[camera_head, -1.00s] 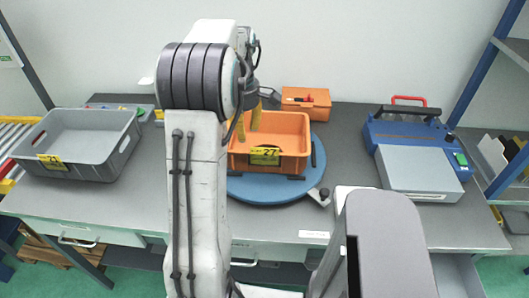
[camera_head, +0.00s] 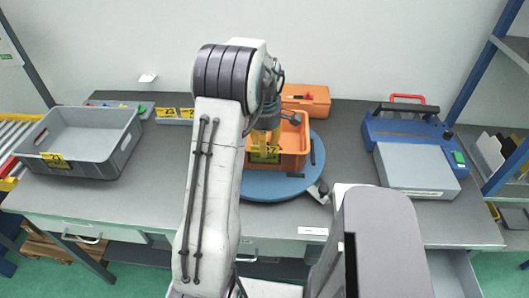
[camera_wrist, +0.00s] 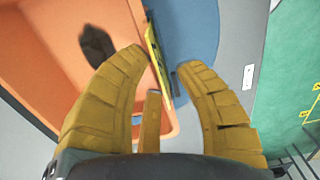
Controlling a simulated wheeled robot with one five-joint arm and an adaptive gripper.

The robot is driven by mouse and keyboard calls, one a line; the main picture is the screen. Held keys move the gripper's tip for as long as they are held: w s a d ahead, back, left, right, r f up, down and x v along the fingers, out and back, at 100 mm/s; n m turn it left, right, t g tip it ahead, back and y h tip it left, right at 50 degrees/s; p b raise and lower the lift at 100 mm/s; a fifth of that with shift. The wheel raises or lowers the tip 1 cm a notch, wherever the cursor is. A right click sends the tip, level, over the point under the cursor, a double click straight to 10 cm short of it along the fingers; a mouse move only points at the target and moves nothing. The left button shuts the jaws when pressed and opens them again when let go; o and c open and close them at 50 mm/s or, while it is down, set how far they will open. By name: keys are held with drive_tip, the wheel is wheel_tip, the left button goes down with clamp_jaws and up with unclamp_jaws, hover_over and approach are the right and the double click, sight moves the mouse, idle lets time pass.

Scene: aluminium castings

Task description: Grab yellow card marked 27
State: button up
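The yellow card marked 27 (camera_head: 272,158) is on the front wall of the orange bin (camera_head: 297,163), partly hidden by my fingers in the head view. In the wrist view the card (camera_wrist: 156,57) shows nearly edge-on along the bin's rim. My gripper (camera_head: 262,149) has tan-yellow fingers and is over the bin's front wall. In the wrist view my gripper (camera_wrist: 163,63) is open, with the card and wall edge between its fingertips, one finger on the bin side and one outside. Whether a finger touches the card cannot be told.
The bin stands on a blue round turntable (camera_head: 268,191) with a small clamp at its front right. A grey crate (camera_head: 120,160) with its own yellow card is left. A blue case (camera_head: 410,135) is right, an orange box (camera_head: 318,102) behind.

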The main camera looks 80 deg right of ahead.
drive_tip(key=shift+f, duration=0.4)
drive_tip(key=shift+o, duration=0.2)
clamp_jaws()
